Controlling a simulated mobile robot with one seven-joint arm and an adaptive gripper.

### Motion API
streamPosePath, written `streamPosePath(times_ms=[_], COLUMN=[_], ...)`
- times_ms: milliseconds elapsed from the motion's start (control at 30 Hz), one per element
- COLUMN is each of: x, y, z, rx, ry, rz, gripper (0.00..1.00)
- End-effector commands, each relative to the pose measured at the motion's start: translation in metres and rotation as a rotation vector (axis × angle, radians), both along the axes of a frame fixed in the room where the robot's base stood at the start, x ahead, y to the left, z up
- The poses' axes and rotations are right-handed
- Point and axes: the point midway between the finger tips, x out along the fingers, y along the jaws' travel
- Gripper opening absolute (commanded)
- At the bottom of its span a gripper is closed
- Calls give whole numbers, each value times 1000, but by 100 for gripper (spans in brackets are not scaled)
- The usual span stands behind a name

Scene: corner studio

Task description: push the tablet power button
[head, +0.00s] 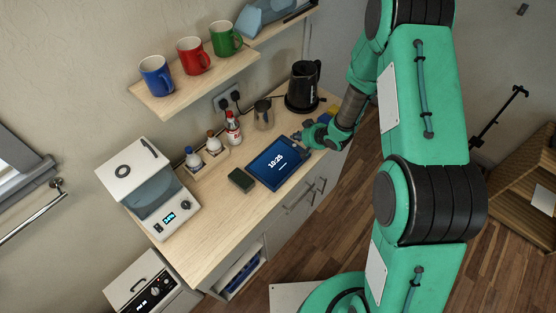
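The tablet (268,171) lies flat on the wooden counter. Its blue screen is lit and shows the time 10:25. I cannot make out the power button at this size. My gripper (301,137) is at the tablet's upper right corner, low over the counter. I cannot tell whether it touches the tablet. Its fingers are small and partly merged with the dark parts around them, so their opening is unclear.
A dark phone (241,180) lies left of the tablet. Bottles (233,128), a metal pitcher (263,115) and a black kettle (303,88) stand behind. A white appliance (150,190) fills the left end. Mugs (192,56) sit on a shelf (200,86) above. Clear counter lies front left.

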Motion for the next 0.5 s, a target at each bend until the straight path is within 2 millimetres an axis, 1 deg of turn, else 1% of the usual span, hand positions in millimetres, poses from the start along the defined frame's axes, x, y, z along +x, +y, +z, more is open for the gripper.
streamPosePath(times_ms=[33,300,500], x=[0,0,0], y=[0,0,0], z=[7,27,34], rx=[0,0,0], ry=[0,-1,0], rz=[0,0,0], gripper=[0,0,0])
